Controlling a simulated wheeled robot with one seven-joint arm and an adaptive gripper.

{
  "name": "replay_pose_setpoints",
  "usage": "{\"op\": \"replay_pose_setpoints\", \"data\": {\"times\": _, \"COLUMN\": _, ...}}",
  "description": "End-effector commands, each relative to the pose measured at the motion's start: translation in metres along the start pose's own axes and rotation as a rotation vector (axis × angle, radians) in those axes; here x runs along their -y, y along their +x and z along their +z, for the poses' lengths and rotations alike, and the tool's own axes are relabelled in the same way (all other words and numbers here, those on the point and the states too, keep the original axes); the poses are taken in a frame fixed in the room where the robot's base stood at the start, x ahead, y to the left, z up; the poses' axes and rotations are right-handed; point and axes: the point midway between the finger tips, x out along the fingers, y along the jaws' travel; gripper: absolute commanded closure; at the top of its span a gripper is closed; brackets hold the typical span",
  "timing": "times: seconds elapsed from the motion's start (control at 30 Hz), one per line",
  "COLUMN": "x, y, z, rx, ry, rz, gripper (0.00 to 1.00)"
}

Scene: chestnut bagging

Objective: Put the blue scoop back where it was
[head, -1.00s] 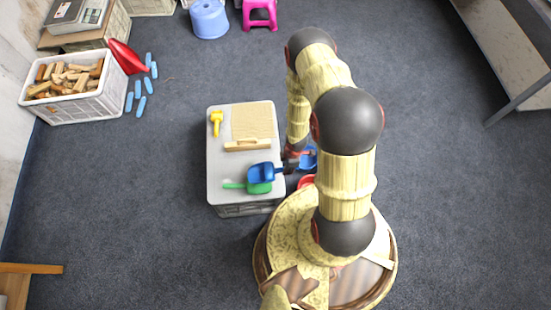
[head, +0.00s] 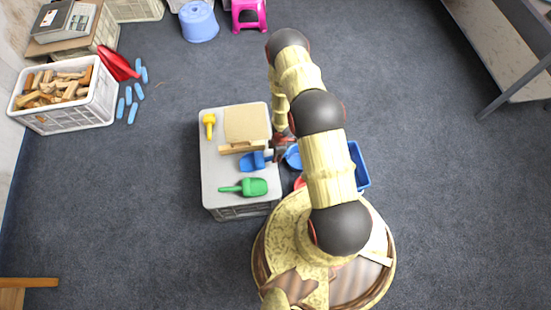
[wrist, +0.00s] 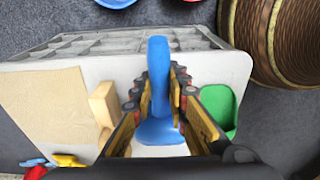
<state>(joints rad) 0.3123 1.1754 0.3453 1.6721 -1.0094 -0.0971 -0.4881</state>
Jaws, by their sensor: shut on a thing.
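The blue scoop (head: 250,162) is between the wooden block (head: 240,148) and the green scoop (head: 255,187), over the right part of the grey tabletop (head: 215,172). My gripper (head: 269,156) is shut on its handle. In the wrist view the blue handle (wrist: 158,60) stands between my fingers (wrist: 160,95), with the pan below. The green scoop (wrist: 218,105) lies apart, to the right there. I cannot tell whether the blue scoop touches the tabletop. My forearm hides part of the area right of the table.
A tan board (head: 246,122) and a yellow scoop (head: 209,121) lie on the far part of the table. A blue bowl (head: 293,155), a blue bin (head: 359,165) and a red thing (head: 299,183) are right of it. Open carpet (head: 120,200) lies left.

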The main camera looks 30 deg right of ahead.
Motion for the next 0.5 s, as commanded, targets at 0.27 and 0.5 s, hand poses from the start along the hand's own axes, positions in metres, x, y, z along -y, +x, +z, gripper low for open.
{"op": "replay_pose_setpoints", "data": {"times": 0.27, "x": -0.007, "y": 0.009, "z": 0.000, "rx": 0.000, "ry": 0.000, "rz": 0.000, "gripper": 1.00}}
{"op": "replay_pose_setpoints", "data": {"times": 0.5, "x": -0.012, "y": 0.028, "z": 0.001, "rx": 0.001, "ry": 0.000, "rz": -0.001, "gripper": 1.00}}
